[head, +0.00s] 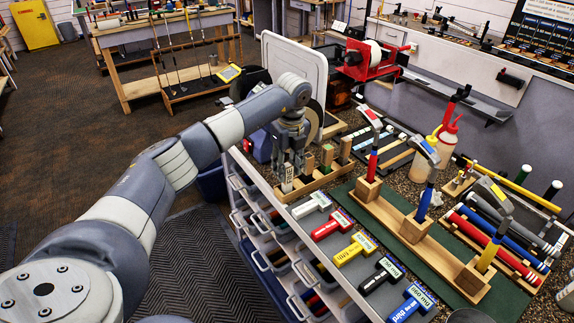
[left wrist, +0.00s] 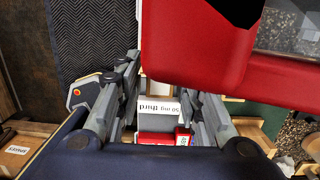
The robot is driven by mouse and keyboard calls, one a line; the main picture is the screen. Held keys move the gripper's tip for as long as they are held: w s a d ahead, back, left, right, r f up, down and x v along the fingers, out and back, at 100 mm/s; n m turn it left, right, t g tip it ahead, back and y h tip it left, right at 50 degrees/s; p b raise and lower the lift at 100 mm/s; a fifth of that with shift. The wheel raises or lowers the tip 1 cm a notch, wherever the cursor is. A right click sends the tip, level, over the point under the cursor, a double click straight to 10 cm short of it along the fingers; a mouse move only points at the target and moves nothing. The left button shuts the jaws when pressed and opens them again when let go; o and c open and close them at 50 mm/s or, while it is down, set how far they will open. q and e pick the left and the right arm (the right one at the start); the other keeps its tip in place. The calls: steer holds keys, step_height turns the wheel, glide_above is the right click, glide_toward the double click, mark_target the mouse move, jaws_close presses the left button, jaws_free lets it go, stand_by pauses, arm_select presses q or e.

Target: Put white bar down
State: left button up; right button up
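My left gripper (head: 289,160) points down over the left end of a small wooden rack (head: 318,182). In the left wrist view, a white lettered face (left wrist: 160,105) shows between the fingers of the gripper (left wrist: 162,90). My right gripper is in neither view.
Several wooden-topped pieces, such as one (head: 327,155), stand in the rack to the right. White (head: 311,205), red (head: 333,225) and yellow (head: 355,249) labelled T-shaped pieces lie in front. A hammer (head: 371,150) stands in a wooden block nearby. A large red part fills the wrist view's top right.

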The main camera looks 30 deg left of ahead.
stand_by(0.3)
arm_select(q)
steer(key=shift+r, duration=0.35)
step_height(320, 180, up, 11)
steer(key=d+b, duration=0.1)
steer(key=b, duration=0.2)
steer(key=shift+s+r+b, duration=0.15)
steer(key=shift+b, duration=0.15)
